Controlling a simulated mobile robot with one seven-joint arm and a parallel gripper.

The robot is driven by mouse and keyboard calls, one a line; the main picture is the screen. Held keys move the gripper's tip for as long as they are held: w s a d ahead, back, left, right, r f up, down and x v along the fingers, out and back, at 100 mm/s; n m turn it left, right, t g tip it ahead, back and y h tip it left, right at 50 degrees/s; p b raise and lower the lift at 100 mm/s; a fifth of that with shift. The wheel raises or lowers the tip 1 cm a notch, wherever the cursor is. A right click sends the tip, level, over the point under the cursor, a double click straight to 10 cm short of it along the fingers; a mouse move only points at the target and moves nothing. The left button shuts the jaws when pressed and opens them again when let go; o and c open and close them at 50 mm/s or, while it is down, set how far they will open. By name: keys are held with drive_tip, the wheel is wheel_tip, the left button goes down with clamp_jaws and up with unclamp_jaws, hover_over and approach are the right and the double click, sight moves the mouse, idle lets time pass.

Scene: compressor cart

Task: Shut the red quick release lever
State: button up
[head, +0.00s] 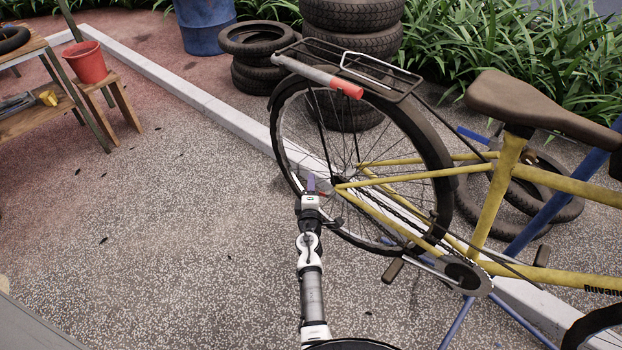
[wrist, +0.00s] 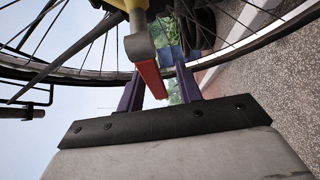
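The red quick release lever (wrist: 150,78) hangs from a grey rounded pivot at the yellow bicycle's rear axle in the wrist view. My gripper (wrist: 159,70) is open, with its two purple fingers apart. In this view the lever lies between the fingers, nearer the left one, with a gap visible on the right; whether it touches a finger I cannot tell. In the head view my gripper (head: 311,183) is at the rear hub, and only a small red bit of the lever (head: 322,194) shows beside it. The rear wheel (head: 281,145) stands just behind.
The yellow bicycle frame (head: 490,215) extends right, with a pedal (head: 393,270) and blue stand legs nearby. Stacked tyres (head: 352,15) stand behind. Open ground lies left.

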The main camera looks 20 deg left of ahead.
drive_tip(key=shift+w+a, duration=0.1)
drive_tip(key=shift+w, duration=0.2)
clamp_jaws()
drive_tip(key=m+h, duration=0.1)
drive_tip(key=w+m+h+b, duration=0.1)
drive_tip(key=h, duration=0.1)
drive_tip(key=m+t+h+b, duration=0.1)
drive_tip(key=h, duration=0.1)
drive_tip(key=shift+w+d, duration=0.3)
drive_tip(key=shift+r, duration=0.1)
unclamp_jaws()
